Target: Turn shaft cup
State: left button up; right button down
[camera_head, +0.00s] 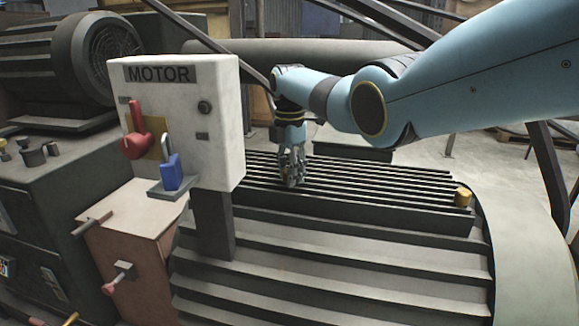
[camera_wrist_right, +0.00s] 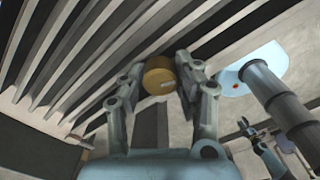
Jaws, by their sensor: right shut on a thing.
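My right gripper (camera_head: 292,180) reaches down to the far left part of the dark ribbed slats. In the right wrist view, my right gripper (camera_wrist_right: 166,82) has its two fingers shut on a round brass-coloured shaft cup (camera_wrist_right: 158,79), one finger on each side. The cup is against the slats, and a pale mark shows on its face. In the head view the fingers mostly hide it. A second brass cup (camera_head: 462,197) stands at the right end of the slats, clear of the gripper. My left gripper is not in the head view; small jointed parts at the wrist view's right are unclear.
A white MOTOR box (camera_head: 190,95) with a red lever (camera_head: 136,138) and a blue padlock (camera_head: 171,172) stands left of my right gripper. A large grey motor (camera_head: 75,65) is behind it. Stepped ribs (camera_head: 330,270) lie in front. My right arm spans the upper right.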

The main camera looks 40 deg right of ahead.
jog(key=m+p, duration=0.1)
jog(key=m, duration=0.2)
jog(key=shift+r+m, duration=0.1)
jog(key=shift+m, duration=0.3)
jog(key=m, duration=0.3)
jog(key=shift+p, duration=0.4)
jog(key=m, duration=0.8)
jog(key=shift+m+p, duration=0.3)
jog(key=shift+p, duration=0.05)
jog(key=m, duration=0.3)
jog(key=shift+m, duration=0.4)
jog(key=m, duration=0.9)
jog(key=shift+m, duration=1.9)
